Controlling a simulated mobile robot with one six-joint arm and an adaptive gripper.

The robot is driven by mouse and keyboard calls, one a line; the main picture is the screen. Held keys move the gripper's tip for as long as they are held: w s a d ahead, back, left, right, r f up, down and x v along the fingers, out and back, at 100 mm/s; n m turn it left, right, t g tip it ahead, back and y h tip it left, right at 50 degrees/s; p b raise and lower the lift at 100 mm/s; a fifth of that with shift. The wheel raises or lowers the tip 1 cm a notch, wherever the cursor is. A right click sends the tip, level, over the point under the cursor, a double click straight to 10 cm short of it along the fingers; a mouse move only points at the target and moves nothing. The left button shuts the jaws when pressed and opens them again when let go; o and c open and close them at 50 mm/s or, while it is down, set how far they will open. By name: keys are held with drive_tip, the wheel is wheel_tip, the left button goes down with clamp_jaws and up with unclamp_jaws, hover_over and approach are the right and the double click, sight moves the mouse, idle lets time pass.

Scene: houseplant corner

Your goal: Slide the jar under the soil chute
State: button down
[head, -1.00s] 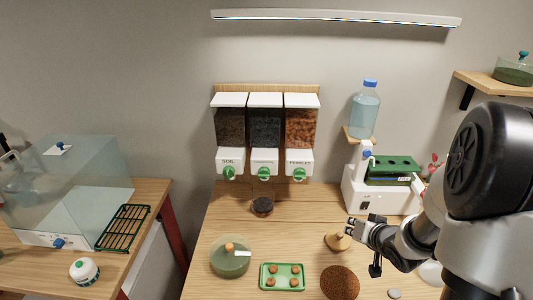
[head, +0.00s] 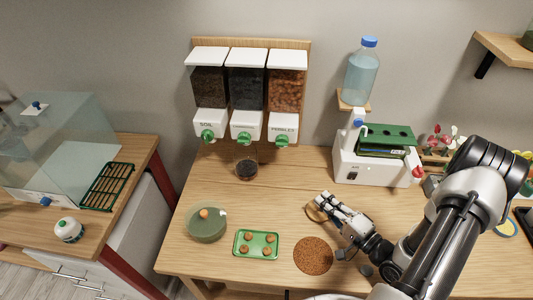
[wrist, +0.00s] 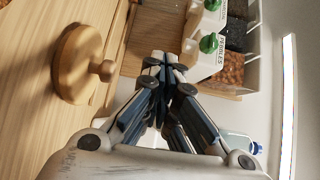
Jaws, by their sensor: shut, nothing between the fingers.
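The jar (head: 246,170) is clear glass with dark stuff in its bottom. It stands upright on the table below the middle chute (head: 244,137) of the wall dispenser. The soil chute (head: 208,134), labelled SOIL with a green knob, is one place to the left. My gripper (head: 322,196) is shut and empty, to the right of the jar and well apart from it, over a round wooden lid (head: 316,213). In the wrist view my shut fingertips (wrist: 163,60) point toward the dispenser; the jar cannot be made out there.
The wooden lid also shows in the wrist view (wrist: 78,64). A white machine (head: 370,165) stands right. Table between jar and gripper is clear.

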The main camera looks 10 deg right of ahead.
sight(246, 162)
drive_tip(key=shift+w+a, duration=0.35)
drive_tip(key=shift+w, duration=0.2)
drive_tip(key=b+x, duration=0.3)
drive_tip(key=x, duration=1.5)
drive_tip(key=shift+w+a+r, duration=0.1)
drive_tip(key=shift+w+r, duration=0.1)
drive_tip(key=shift+w, duration=0.1)
drive_tip(key=a, duration=0.1)
drive_tip(key=w+a+b, duration=0.1)
drive_tip(key=a, duration=0.1)
drive_tip(key=shift+w+a, duration=0.1)
drive_tip(key=shift+w, duration=0.15)
drive_tip(key=shift+w+a, duration=0.15)
drive_tip(key=shift+a, duration=0.2)
